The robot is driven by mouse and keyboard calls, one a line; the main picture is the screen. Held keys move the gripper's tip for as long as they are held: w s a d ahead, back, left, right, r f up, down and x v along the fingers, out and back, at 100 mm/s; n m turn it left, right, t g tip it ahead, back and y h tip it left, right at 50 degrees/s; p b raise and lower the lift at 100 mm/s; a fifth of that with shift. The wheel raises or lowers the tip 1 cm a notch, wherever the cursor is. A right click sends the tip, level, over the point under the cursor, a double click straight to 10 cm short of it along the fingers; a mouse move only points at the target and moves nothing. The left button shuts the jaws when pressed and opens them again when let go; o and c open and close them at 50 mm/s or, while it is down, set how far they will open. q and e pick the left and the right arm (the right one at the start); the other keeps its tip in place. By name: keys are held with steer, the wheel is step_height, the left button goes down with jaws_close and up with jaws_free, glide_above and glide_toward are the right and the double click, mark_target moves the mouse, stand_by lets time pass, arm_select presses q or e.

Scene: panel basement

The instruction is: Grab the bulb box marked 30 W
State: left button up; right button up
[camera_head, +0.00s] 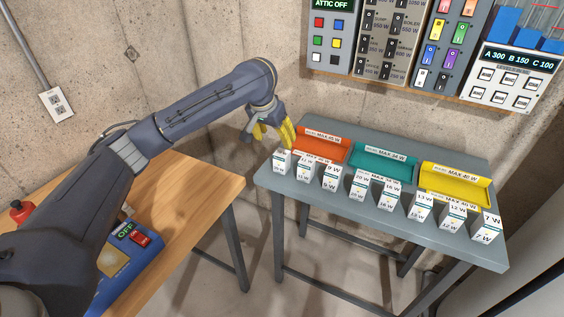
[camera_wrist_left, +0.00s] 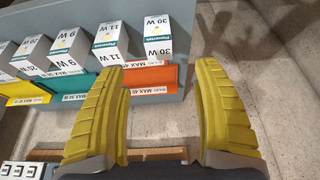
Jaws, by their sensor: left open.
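The white bulb box marked 30 W (camera_wrist_left: 157,42) stands on the grey table in the left wrist view, at the right end of the row of boxes. In the head view it is the box at the far left of the row (camera_head: 281,162). My left gripper (camera_head: 275,132) has yellow fingers, spread open and empty, above and behind this box near the orange tray. In the left wrist view the box lies between and beyond the open fingertips (camera_wrist_left: 158,68), not touching them. My right gripper is not in view.
The box marked 11 W (camera_wrist_left: 110,44) stands close beside the 30 W box, followed by several other marked boxes. Behind the row are an orange tray (camera_head: 319,157), a teal tray (camera_head: 384,167) and a yellow tray (camera_head: 455,200). Wall panels (camera_head: 393,40) hang above the table.

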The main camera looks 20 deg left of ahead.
mark_target(281, 154)
arm_select(q)
steer(key=x, duration=0.6)
steer(key=shift+f, duration=0.2)
steer(key=shift+x, duration=2.7)
steer(key=shift+s, duration=0.2)
steer(key=c, duration=1.3)
